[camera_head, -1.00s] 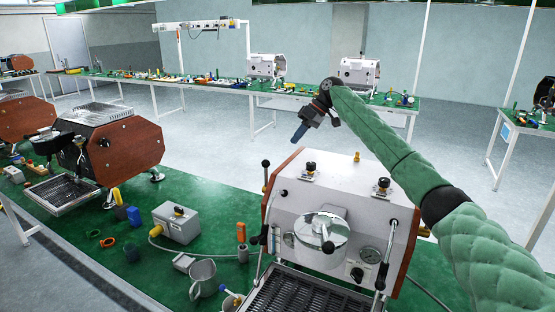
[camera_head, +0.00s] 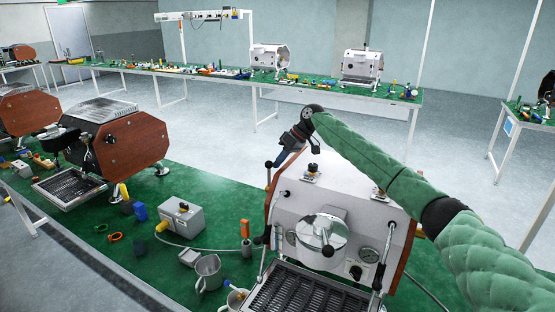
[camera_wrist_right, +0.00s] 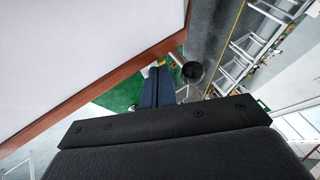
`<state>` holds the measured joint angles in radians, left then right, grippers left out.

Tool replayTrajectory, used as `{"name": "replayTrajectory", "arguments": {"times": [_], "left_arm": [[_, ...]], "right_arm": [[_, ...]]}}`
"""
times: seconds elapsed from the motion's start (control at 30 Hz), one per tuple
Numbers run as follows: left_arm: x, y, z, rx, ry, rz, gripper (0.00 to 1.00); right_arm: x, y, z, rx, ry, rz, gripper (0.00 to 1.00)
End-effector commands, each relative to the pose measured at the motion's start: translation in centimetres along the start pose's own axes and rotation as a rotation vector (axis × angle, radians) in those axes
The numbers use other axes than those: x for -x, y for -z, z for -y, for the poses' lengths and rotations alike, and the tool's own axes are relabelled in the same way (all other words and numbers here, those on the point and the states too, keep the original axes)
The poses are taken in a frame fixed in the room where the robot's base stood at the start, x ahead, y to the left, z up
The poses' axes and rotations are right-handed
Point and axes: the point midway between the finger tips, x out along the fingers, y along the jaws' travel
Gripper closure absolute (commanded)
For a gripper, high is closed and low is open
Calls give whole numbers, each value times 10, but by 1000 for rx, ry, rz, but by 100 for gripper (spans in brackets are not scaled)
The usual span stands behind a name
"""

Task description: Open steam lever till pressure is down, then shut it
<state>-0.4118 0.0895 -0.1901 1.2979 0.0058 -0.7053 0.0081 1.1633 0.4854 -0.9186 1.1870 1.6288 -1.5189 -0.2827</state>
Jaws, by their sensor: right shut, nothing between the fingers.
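The white espresso machine (camera_head: 335,205) with wooden side panels stands on the green table at the front. A thin lever with a black knob (camera_head: 268,164) rises at its upper left edge; I cannot tell for sure that it is the steam lever. My right gripper (camera_head: 279,162) has blue fingers, shut and empty, pointing down beside the black knob. In the right wrist view the shut fingers (camera_wrist_right: 157,88) are left of a round black knob (camera_wrist_right: 192,71), apparently not gripping it. My left gripper is not in view.
A grey box (camera_head: 180,218), a metal jug (camera_head: 208,272) and an orange-handled tool (camera_head: 245,230) lie left of the machine. Another espresso machine (camera_head: 130,145) stands further left. Black-handled levers hang at the machine's front. The floor behind the table is clear.

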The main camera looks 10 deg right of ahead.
Motion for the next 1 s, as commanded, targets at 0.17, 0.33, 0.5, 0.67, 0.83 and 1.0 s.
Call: {"name": "replayTrajectory", "arguments": {"times": [0.17, 0.33, 0.5, 0.67, 0.83, 1.0], "left_arm": [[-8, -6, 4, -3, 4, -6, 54], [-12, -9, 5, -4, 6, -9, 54], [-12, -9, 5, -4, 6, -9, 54], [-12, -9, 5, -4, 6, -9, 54], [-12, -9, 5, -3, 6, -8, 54], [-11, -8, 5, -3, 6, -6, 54]], "right_arm": [[-4, -1, 8, -1, 0, 1, 100], [-6, -1, 10, -1, 0, 0, 100], [-6, -1, 10, -1, 0, 0, 100], [-6, -1, 10, 0, -1, 0, 100], [-6, -1, 13, 12, -22, 1, 100], [-6, -1, 16, 26, -51, 2, 100]]}}
